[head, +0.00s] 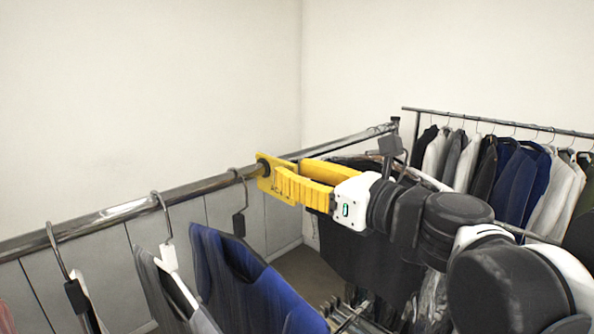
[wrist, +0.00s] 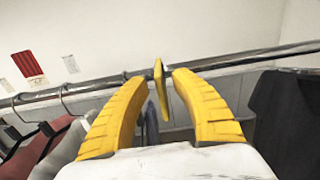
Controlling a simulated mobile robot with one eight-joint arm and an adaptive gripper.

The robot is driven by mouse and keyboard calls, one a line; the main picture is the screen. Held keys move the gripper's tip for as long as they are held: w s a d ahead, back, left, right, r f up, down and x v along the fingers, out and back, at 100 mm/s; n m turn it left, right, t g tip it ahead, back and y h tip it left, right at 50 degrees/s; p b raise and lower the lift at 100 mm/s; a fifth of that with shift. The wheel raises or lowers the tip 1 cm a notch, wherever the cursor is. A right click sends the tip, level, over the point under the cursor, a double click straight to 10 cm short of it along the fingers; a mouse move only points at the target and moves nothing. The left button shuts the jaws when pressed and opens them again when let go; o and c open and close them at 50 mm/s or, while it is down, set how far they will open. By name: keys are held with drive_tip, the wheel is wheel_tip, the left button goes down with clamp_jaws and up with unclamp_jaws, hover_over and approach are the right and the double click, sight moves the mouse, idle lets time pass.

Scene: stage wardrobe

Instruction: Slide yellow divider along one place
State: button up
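The yellow divider (head: 266,172) hangs on the near rail, around the bar, just right of the hanger with the blue garment. My gripper (head: 288,180) has yellow fingers and reaches it from the right, partly covering it in the head view. In the wrist view the divider (wrist: 160,88) shows nearly edge-on as a thin plate on the bar. My gripper (wrist: 160,78) is open there, one finger on each side of the plate, with visible gaps to both fingers.
The near rail (head: 105,218) carries several hangers on the left, with a blue garment (head: 245,285) closest to the divider. A dark garment (wrist: 285,110) hangs farther right along it. Another rack with jackets (head: 520,180) stands behind at right. White walls surround the corner.

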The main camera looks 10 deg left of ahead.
drive_tip(key=v, duration=1)
drive_tip(key=shift+s+d, duration=0.2)
drive_tip(key=shift+s, duration=0.1)
drive_tip(key=s+d+f+n+g+h, duration=0.2)
drive_tip(key=f+n+h, duration=0.1)
drive_tip(key=f+n, duration=0.5)
drive_tip(key=s+d+f+n+g+h, duration=0.1)
drive_tip(key=s+d+f+n+h, duration=0.25)
drive_tip(key=f, duration=0.75)
drive_tip(key=s+d+f+n+h, duration=0.2)
drive_tip(key=d+f+n+h, duration=0.7)
drive_tip(key=d+n, duration=0.4)
wheel_tip(320, 180, down, 41)
drive_tip(key=n+y+b, duration=0.1)
drive_tip(key=b, duration=3.9)
drive_tip(key=shift+a+g+b, duration=0.3)
drive_tip(key=shift+a+g, duration=0.1)
drive_tip(key=shift+s, duration=0.1)
